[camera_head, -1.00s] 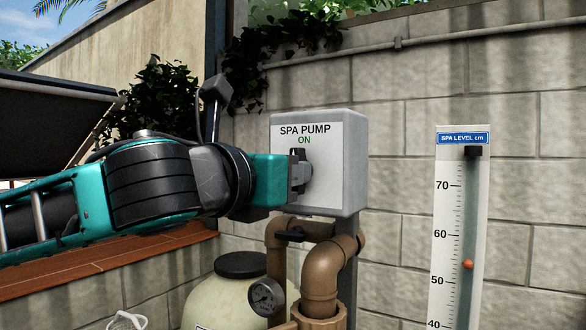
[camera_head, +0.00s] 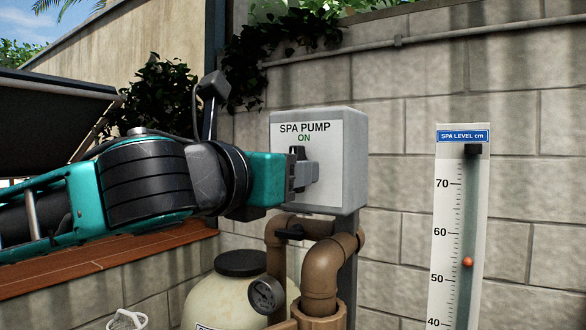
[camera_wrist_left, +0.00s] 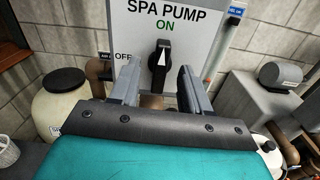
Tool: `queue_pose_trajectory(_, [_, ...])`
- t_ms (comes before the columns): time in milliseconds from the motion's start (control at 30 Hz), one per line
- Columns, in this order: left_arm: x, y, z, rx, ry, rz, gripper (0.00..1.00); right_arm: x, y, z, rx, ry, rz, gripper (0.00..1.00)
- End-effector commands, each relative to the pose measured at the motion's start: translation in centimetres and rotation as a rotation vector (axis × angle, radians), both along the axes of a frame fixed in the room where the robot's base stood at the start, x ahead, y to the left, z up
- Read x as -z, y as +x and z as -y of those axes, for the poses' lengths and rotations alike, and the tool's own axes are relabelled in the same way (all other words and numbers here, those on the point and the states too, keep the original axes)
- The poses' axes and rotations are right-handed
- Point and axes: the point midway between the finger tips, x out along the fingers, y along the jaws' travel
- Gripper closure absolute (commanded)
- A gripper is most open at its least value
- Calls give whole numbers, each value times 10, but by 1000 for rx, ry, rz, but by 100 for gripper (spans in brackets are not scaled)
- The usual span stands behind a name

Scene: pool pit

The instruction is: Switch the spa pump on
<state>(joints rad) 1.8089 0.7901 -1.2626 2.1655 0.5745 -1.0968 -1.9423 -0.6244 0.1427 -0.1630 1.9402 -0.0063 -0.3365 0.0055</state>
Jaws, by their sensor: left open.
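In the head view the gripper (camera_head: 305,172) hides part of the knob. My right gripper is not in view.
Brown pipes (camera_head: 322,275) run below the box, beside a cream tank (camera_head: 208,298) with a black lid and a round gauge (camera_head: 265,296). A white spa level scale (camera_head: 445,205) with an orange float stands at the right. The wall between box and scale is clear.

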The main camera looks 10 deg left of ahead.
Motion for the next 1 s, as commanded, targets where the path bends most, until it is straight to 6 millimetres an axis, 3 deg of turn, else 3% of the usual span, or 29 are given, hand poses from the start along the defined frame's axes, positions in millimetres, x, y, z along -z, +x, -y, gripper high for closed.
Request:
queue_pose_trajectory(433, [-1, -55, -23, 0, 0, 3, 53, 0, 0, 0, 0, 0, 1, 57])
queue_pose_trajectory(833, [0, -61, -25, 0, -3, -1, 53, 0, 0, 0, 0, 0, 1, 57])
queue_pose_trajectory(1000, [18, -56, -17, 16, -68, -61, 53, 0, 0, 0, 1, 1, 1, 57])
